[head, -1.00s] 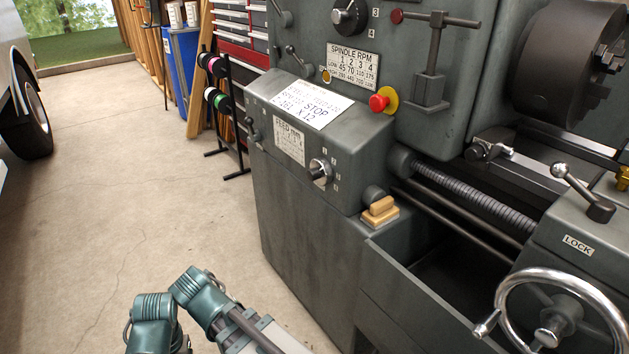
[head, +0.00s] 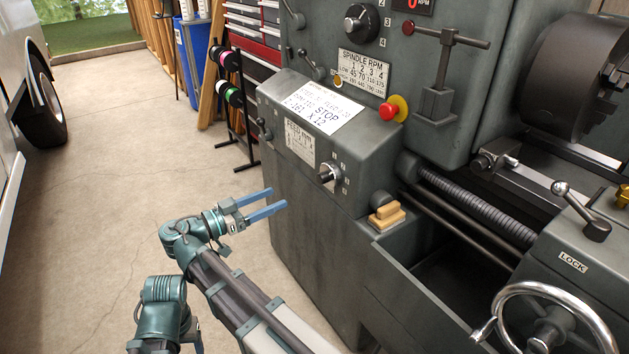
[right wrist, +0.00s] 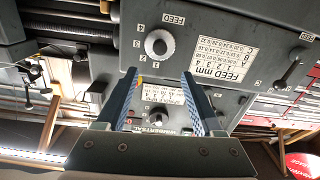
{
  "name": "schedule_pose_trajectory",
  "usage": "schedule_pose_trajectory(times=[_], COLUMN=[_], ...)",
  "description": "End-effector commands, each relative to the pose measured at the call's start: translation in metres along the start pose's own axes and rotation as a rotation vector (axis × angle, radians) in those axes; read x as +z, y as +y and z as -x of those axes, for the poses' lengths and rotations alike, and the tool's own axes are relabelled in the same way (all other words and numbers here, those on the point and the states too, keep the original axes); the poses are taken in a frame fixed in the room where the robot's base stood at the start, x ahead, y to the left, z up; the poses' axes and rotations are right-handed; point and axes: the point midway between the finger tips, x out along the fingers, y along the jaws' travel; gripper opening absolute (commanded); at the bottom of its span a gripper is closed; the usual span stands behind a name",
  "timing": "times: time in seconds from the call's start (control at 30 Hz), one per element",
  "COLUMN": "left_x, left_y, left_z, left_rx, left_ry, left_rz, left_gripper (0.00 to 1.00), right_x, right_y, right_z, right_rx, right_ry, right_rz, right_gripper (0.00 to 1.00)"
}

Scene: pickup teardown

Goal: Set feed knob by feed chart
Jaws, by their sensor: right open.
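I cannot tell the knob's setting. My left gripper is not in view.
A white note (head: 323,107) with handwriting, including STOP, lies on the sloped ledge above the chart. A red stop button (head: 389,112) is above right of the knob. A wooden block (head: 386,217) sits lower right. Open floor lies left.

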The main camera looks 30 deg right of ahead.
Motion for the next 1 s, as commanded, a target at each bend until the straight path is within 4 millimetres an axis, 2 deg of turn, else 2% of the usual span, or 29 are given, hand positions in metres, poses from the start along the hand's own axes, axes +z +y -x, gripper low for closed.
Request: schedule_pose_trajectory(times=[0.6, 0.8, 1.0], left_x=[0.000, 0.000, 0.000], left_y=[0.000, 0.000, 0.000], left_z=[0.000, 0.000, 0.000], left_rx=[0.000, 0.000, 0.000], left_ry=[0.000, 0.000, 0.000], left_rz=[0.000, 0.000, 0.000], left_gripper=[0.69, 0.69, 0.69], right_x=[0.001, 0.001, 0.001], right_y=[0.001, 0.000, 0.000], right_z=[-0.110, -0.129, -0.134], right_rx=[0.002, 0.001, -0.001], right_ry=[-0.003, -0.003, -0.003], right_rz=[0.003, 0.003, 0.003], right_gripper=[0.69, 0.69, 0.69])
